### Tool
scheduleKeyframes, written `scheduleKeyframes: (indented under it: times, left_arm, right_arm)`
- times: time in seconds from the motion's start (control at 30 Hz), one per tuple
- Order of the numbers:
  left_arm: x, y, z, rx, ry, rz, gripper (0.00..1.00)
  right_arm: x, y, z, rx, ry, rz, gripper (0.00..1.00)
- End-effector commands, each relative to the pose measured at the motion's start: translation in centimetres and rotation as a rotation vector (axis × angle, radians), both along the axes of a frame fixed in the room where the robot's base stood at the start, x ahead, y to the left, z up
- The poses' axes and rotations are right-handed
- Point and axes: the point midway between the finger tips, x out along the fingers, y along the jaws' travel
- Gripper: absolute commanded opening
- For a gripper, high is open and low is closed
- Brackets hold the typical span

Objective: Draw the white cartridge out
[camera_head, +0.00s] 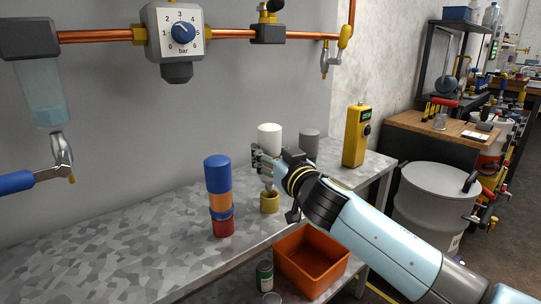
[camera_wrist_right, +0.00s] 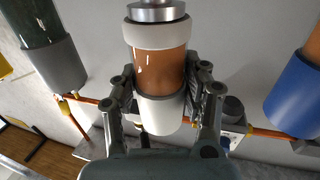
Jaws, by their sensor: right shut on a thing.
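The white cartridge (camera_head: 269,137) stands upright in the head view, with its white cap above my right gripper (camera_head: 267,168). In the right wrist view it shows an orange body (camera_wrist_right: 159,72), a white cap, a white band and a metal end. My right gripper (camera_wrist_right: 166,98) is shut around it, a finger on each side. A yellow socket (camera_head: 269,203) stands on the bench directly below. The metal end shows above the socket's rim; I cannot tell whether its tip is fully clear. My left gripper is not in view.
A blue-capped cartridge (camera_head: 217,174) stands in a red socket to the left. A grey-capped cartridge (camera_head: 309,142) and a yellow meter (camera_head: 356,136) stand to the right. An orange crate (camera_head: 312,278) sits below the bench front. The bench's left part is clear.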

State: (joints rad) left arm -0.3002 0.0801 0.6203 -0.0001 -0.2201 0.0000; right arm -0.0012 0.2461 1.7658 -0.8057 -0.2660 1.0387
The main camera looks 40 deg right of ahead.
Motion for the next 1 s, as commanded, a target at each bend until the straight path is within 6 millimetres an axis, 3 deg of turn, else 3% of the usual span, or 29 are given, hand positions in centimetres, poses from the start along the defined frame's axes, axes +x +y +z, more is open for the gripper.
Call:
scheduleKeyframes:
  times: [0.47, 1.0]
  left_arm:
    - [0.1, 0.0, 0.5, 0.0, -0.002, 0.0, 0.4]
    - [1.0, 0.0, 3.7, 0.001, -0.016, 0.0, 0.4]
  right_arm:
    - [0.0, 0.0, 0.7, -0.001, -0.002, 0.0, 0.02]
    - [0.0, 0.0, 4.6, 0.0, -0.002, 0.0, 0.02]
